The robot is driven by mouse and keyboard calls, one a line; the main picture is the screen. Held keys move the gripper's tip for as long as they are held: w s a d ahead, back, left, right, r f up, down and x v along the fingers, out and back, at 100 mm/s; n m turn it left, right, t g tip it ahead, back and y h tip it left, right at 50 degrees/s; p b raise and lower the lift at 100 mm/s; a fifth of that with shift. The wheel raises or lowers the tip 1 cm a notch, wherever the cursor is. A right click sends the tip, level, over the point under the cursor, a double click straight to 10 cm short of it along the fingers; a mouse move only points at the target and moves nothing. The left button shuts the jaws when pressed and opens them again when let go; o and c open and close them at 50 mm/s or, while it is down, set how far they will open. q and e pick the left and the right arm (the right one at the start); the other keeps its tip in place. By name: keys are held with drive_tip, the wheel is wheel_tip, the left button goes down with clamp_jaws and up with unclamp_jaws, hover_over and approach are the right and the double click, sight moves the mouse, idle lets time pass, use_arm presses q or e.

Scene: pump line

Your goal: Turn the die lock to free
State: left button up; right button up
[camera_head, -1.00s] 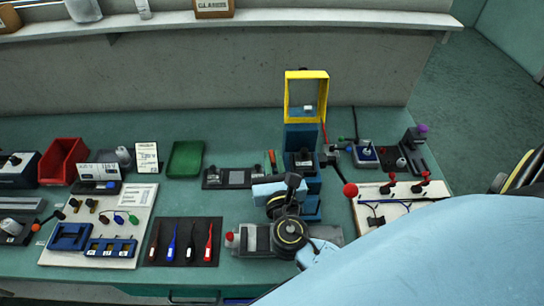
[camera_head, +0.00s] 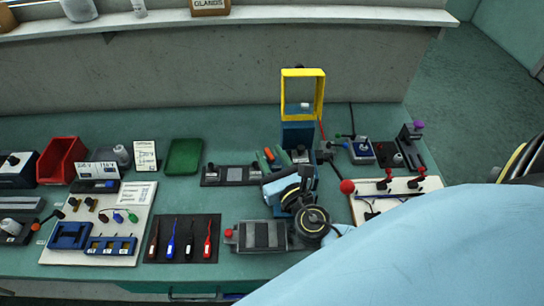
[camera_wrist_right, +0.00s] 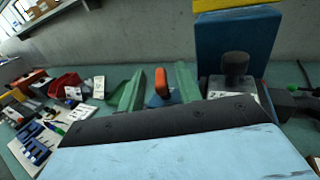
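A small upright orange lever (camera_head: 269,155), which looks like the die lock, stands just left of the blue press (camera_head: 298,135) with the yellow frame (camera_head: 285,95). In the right wrist view the orange lever (camera_wrist_right: 161,84) rises from a blue base. My right gripper (camera_head: 273,160) is open, its two green fingers spread to either side of the lever. In the right wrist view the gripper (camera_wrist_right: 157,82) shows a gap on both sides of it. The fingers do not appear to touch it. The lever's lower part is partly hidden. My left gripper is not in view.
A dark fixture (camera_head: 230,175) lies left of the lever, and a green tray (camera_head: 184,156) beyond it. A red-ball handle (camera_head: 347,187) sticks out right of the press. A grey vise-like block (camera_head: 262,236) sits in front. Bench between tray and press is fairly clear.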

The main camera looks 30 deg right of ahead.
drive_tip(key=s+a+b, duration=0.2)
drive_tip(key=s+b, duration=0.1)
drive_tip(key=s, duration=1)
drive_tip(key=shift+s, duration=0.15)
